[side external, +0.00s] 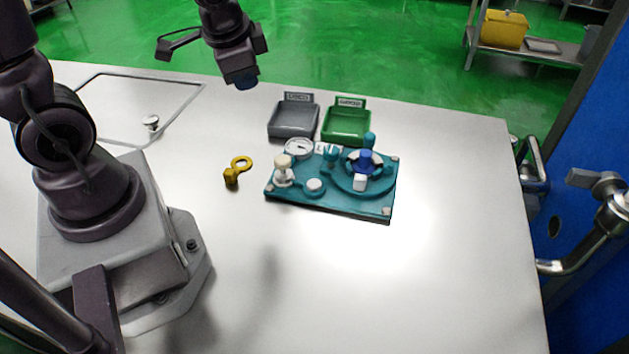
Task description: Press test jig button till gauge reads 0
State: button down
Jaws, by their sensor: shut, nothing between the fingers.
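The test jig (345,205) is a teal plate lying on the white table. A round white-faced gauge (299,148) stands at its back left edge; its reading is too small to make out. A low round white-topped button (314,186) sits near the front left of the plate. A cream-topped knob (284,168) stands to its left. On the right is a round teal fixture (345,183) with a blue part (365,160) and a white block. My gripper (241,84) is shut and empty, raised above the table's back edge, up and left of the jig and apart from it.
A grey tray (293,121) and a green tray (346,124), both labelled, stand behind the jig. A yellow ring-ended piece (233,175) lies left of it. A hatch with a knob (151,123) is at left. The table's front right is clear.

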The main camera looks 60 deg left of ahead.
notch_tip(320, 180, down, 5)
jog(key=w+a+m, duration=0.1)
jog(key=w+m, duration=0.2)
jog(key=m+t+h, duration=0.4)
jog(key=m+h, duration=0.5)
jog(key=m, duration=0.2)
send_over(313, 185)
notch_tip(313, 185, down, 4)
jog(key=shift+r, duration=0.15)
jog(key=shift+f, duration=4.45)
jog(key=shift+f, duration=0.4)
